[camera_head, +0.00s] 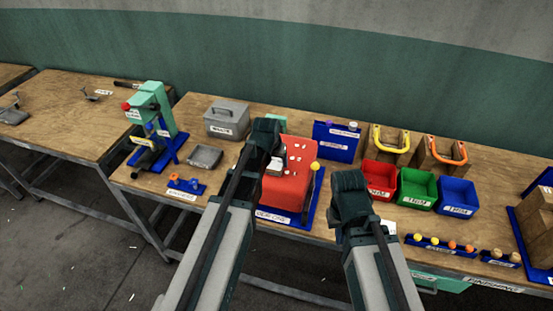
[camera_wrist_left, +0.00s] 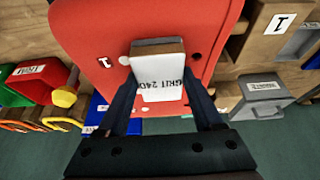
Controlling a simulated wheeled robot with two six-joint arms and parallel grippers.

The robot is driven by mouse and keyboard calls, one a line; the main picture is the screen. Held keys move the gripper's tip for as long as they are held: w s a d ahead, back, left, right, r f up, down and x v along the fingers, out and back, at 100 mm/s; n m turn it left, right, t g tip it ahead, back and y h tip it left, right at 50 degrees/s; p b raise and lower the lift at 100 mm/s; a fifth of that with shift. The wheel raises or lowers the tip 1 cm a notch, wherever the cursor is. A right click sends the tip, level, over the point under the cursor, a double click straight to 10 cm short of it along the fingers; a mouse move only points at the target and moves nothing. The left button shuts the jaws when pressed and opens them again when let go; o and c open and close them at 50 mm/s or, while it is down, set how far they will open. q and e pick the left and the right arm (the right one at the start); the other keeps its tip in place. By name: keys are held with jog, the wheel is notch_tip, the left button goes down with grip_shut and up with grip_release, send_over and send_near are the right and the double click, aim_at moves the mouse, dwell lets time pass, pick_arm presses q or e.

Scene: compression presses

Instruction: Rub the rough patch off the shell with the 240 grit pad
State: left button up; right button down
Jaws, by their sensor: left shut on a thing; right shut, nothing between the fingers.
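The red shell (camera_head: 289,188) stands on a blue base (camera_head: 268,214) near the bench's front edge. It fills the upper middle of the left wrist view (camera_wrist_left: 85,30). My left gripper (camera_head: 272,155) is shut on the pad (camera_wrist_left: 160,80), a white block with a brown layer, marked 240 GRIT. The pad is in front of the shell's face; I cannot tell whether they touch. Small white tags and dark spots show on the shell, but I cannot make out the rough patch. My right gripper (camera_head: 350,185) is shut and empty, right of the shell.
A yellow knob (camera_head: 314,166) stands close to the shell's right side. Red (camera_head: 379,179), green (camera_head: 417,188) and blue (camera_head: 457,196) bins sit further right. A grey box (camera_head: 227,118) and a green press (camera_head: 152,108) stand left.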

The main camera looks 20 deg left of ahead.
aim_at(273, 169)
pick_arm(q)
jog(key=shift+s, duration=1.95)
jog(key=shift+w, duration=0.1)
jog(key=shift+r, duration=0.1)
notch_tip(273, 169, up, 6)
jog(key=p, duration=0.6)
notch_tip(273, 169, up, 3)
jog(key=p, duration=0.3)
